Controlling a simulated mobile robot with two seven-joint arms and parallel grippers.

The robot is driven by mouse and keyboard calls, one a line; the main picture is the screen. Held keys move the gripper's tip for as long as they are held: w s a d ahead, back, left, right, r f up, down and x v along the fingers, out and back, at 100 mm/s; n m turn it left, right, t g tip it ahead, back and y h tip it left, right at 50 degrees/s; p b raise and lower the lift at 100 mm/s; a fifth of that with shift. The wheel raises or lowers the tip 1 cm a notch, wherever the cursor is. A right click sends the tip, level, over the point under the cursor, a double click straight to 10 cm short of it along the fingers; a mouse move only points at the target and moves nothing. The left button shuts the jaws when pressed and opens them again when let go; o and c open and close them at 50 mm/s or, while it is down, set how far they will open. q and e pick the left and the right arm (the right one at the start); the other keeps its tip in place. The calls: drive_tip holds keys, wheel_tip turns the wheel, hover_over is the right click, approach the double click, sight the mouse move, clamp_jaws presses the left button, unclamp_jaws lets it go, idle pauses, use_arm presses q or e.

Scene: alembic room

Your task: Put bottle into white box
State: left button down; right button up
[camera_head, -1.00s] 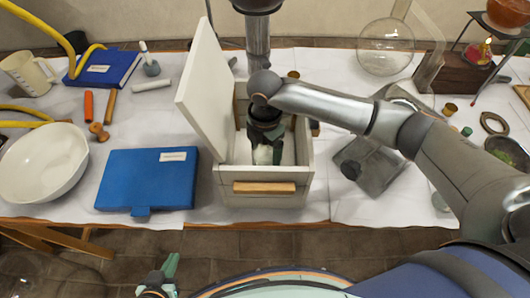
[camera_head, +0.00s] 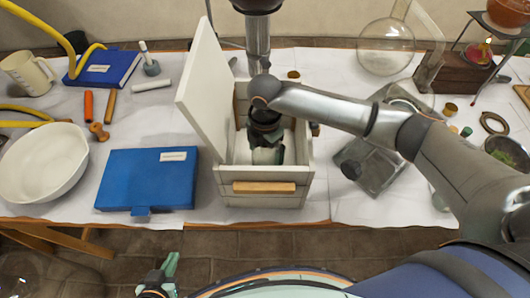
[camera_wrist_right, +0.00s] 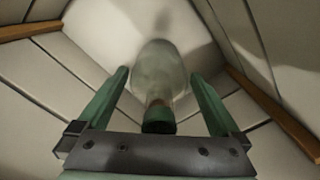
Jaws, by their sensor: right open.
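The white box (camera_head: 232,188) stands mid-table with its lid (camera_head: 203,90) raised on the left and a wooden strip on its front. My right gripper (camera_head: 266,155) is down inside the box. In the right wrist view my right gripper (camera_wrist_right: 159,76) is open, with a green finger on each side of the bottle (camera_wrist_right: 160,72) and gaps between. The bottle is clear, its dark green cap end towards the gripper's palm. In the head view the gripper mostly hides it. My left gripper (camera_head: 160,276) is low at the bottom edge, away from the table; its jaw opening is unclear.
A blue book (camera_head: 148,180) and a white bowl (camera_head: 42,163) lie left of the box. A dark grey metal plate (camera_head: 369,164) lies to its right, below my right arm. A round glass flask (camera_head: 386,46) stands at the back right. The box walls closely surround my right gripper.

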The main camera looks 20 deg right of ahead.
wheel_tip(320, 180, up, 12)
drive_tip(key=shift+f, duration=0.1)
idle(0.4)
